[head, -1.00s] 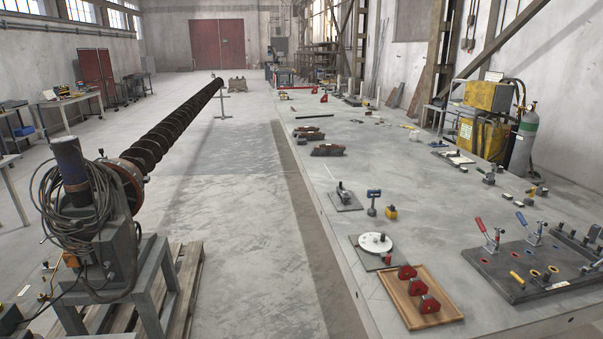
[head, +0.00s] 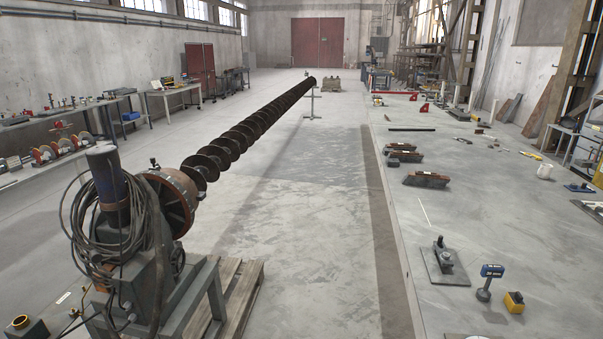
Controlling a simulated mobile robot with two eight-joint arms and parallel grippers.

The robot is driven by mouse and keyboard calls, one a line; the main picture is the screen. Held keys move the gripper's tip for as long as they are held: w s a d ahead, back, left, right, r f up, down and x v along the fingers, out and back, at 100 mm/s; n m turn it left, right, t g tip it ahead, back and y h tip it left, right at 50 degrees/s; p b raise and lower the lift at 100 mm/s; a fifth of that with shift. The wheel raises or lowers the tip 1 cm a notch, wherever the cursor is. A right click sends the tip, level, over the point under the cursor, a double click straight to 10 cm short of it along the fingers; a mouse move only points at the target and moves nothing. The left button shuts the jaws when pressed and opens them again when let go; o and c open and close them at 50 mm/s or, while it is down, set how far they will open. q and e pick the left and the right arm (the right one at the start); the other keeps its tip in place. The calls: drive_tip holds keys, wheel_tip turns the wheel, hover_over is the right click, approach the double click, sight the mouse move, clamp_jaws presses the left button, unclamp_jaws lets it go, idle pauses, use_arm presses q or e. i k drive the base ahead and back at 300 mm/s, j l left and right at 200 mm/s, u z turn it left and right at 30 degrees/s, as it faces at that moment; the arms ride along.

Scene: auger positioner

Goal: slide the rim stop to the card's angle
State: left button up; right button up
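The positioner (head: 140,285) stands at the lower left in the head view, with a loop of dark cable hung over its upright motor. Its round rust-brown faceplate (head: 178,200) faces the long dark auger (head: 240,138), which runs away into the hall. A small dark piece (head: 154,163) sits at the top of the faceplate's rim; I cannot tell if it is the rim stop. A small pale piece (head: 63,297) lies at the lower left, too small to read as a card. Neither of my grippers is in view.
A wooden pallet (head: 240,295) lies beside the positioner. The wide bench top (head: 440,200) on the right holds a dark block on a plate (head: 443,258), a blue-headed tool (head: 488,280) and a yellow box (head: 514,302). The floor (head: 310,240) between is clear. A workbench (head: 95,108) stands at the left wall.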

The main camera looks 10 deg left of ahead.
sight(153, 160)
drive_tip(key=i+l+u, duration=0.15)
drive_tip(key=i, duration=1.5)
drive_tip(key=i+u, duration=0.7)
drive_tip(key=i, duration=0.15)
drive_tip(key=i+l+u, duration=0.3)
drive_tip(key=i+j, duration=0.05)
drive_tip(key=i, duration=0.05)
